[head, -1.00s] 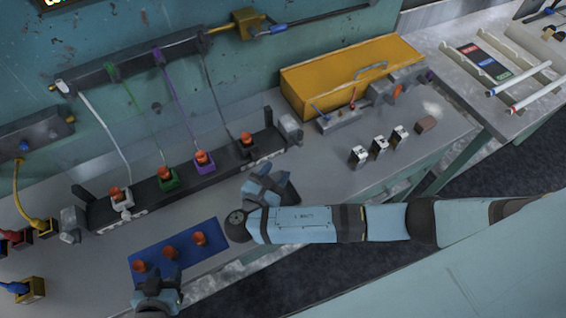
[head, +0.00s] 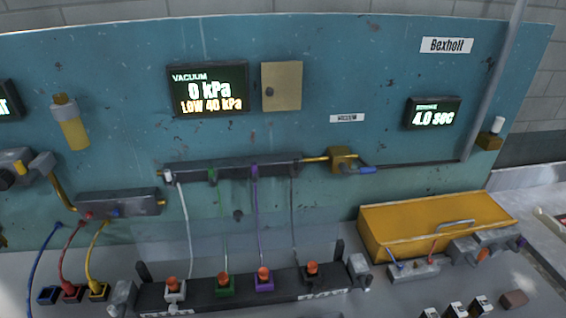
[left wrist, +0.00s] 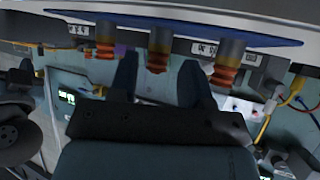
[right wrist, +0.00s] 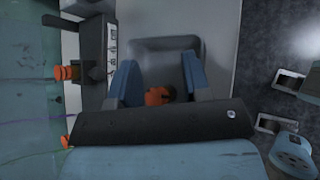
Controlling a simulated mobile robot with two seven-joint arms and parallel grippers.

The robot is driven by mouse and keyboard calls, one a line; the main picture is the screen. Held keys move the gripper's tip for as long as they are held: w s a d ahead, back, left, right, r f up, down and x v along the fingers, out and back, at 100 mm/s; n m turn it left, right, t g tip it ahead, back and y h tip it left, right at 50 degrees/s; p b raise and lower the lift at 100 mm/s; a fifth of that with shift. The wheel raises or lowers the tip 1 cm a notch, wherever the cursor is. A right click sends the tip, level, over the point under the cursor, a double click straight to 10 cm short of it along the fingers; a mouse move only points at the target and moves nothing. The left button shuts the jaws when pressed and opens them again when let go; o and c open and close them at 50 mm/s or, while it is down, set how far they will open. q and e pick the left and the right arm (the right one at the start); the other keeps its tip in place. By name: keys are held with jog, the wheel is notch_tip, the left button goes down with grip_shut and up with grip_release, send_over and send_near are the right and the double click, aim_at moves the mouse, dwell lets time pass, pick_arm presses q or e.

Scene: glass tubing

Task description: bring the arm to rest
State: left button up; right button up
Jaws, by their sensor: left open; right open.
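Neither gripper shows in the head view now. In the right wrist view my right gripper (right wrist: 158,82) is open. An orange piece (right wrist: 158,96) shows between its fingers, in front of a grey tray-like surface (right wrist: 160,46); whether it touches a finger I cannot tell.
The head view shows a dark rail (head: 200,292) with several orange-topped blocks and coloured tubes. A yellow box (head: 430,225) stands at right on the bench. The vacuum screen (head: 208,90) reads 0 kPa, low 40 kPa. Another screen (head: 433,113) reads 4.0 sec.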

jog(key=s+d+r+m+g+y, duration=0.1)
jog(key=s+d+r+m+y, duration=0.3)
jog(key=s+d+m, duration=0.4)
jog(key=s+d+r+m+g+y, duration=0.2)
jog(key=s+d+r+m+y, duration=0.35)
jog(key=m, duration=0.45)
jog(key=w+a+f+t+y, duration=0.1)
jog(key=w+a+f+t, duration=0.1)
jog(key=f, duration=0.5)
jog(key=w+a+f+n+t+y, duration=0.1)
jog(key=w+a+f+t, duration=0.2)
jog(key=f+t, duration=0.2)
jog(key=shift+a+f+t, duration=0.15)
jog(key=shift+f+t, duration=0.15)
jog(key=shift+f, duration=0.95)
jog(key=shift+w, duration=0.15)
